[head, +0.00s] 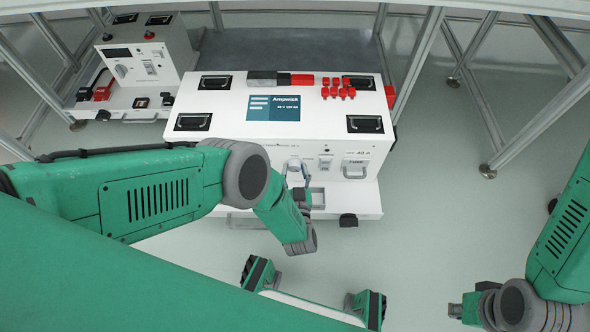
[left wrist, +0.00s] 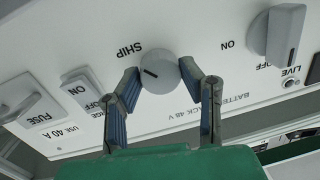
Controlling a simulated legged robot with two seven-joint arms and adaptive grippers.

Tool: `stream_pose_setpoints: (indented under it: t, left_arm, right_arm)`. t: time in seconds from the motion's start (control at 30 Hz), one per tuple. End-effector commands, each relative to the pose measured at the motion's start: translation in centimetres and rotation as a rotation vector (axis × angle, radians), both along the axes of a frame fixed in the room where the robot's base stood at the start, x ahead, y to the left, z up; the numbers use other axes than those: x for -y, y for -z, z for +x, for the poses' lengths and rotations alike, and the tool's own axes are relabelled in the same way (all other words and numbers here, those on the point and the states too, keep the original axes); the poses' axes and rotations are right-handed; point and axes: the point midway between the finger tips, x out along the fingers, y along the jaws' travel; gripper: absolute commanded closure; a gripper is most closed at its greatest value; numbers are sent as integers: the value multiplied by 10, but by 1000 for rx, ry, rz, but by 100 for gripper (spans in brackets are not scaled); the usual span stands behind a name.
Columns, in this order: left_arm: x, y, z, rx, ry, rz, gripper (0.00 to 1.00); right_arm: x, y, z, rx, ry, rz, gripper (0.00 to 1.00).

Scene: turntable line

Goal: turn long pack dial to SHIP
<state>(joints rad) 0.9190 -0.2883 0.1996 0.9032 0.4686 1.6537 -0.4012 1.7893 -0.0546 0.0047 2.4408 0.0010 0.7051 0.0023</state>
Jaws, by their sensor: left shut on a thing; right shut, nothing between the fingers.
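The long white pack (head: 225,140) with the blue screen stands in front of me in the head view. Its round grey dial (left wrist: 160,78) is in the left wrist view, below the upside-down word SHIP (left wrist: 130,49). The dark line on the dial points left, a little to the lower side of that word. My left gripper (left wrist: 160,80) has one finger on each side of the dial and is shut on it. In the head view my left gripper (head: 297,172) is at the pack's front face and largely covers the dial. My right gripper (head: 456,310) is shut and empty at lower right.
Left of the dial in the wrist view are an ON/OFF switch (left wrist: 87,88) and a FUSE handle (left wrist: 20,108). A larger LIVE knob (left wrist: 276,35) is at right. Red caps (head: 337,88) lie on the pack. A smaller unit (head: 140,65) stands back left.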

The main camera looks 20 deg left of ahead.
Motion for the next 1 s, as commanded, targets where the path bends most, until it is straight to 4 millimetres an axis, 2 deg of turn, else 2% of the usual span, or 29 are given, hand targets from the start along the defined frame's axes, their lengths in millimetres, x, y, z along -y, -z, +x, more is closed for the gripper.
stream_pose_setpoints:
  t: [0.07, 0.1, 0.13, 0.5, 0.8, 1.0]
  left_arm:
    - [3, 4, -4, -14, 5, -6, 94]
    - [3, 4, -4, -14, 5, -6, 52]
    - [3, 4, -4, -13, 5, -5, 45]
    - [3, 1, -5, -5, 2, -3, 45]
    - [20, -1, -49, -10, 4, -4, 45]
    - [28, -2, -69, -8, 3, -3, 45]
  right_arm:
    - [0, 0, 0, 0, 0, 0, 100]
    - [0, 0, 0, 0, 0, 0, 100]
    - [0, 0, 0, 0, 0, 0, 100]
    - [0, 0, -1, 2, 0, 0, 100]
    - [0, -1, -1, 2, 0, 0, 100]
    - [0, -1, -1, 2, 0, 0, 100]
